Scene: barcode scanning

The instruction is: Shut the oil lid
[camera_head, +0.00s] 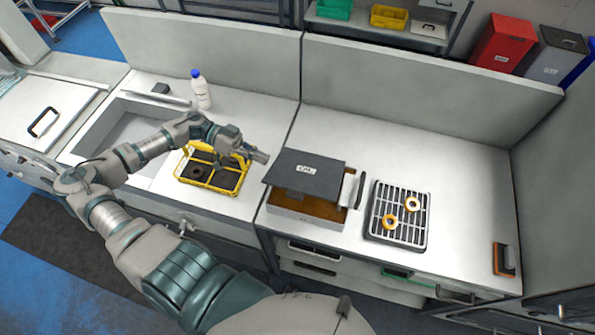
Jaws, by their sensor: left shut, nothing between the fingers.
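The oil container is a low box (292,212) on the counter, right of the middle. Its dark grey lid (322,183), with a white label, sits raised over it. Brown oil-coloured interior shows below the lid at the front and right, so the lid stands partly open. My left gripper (264,157) reaches in from the left and is shut and empty. Its tip is just left of the lid's far left corner; I cannot tell whether they touch. My right gripper is not in view.
A rack (399,235) with two orange-and-white rings lies right of the box. An orange-and-black device (504,260) is at far right. Counter behind the lid is clear.

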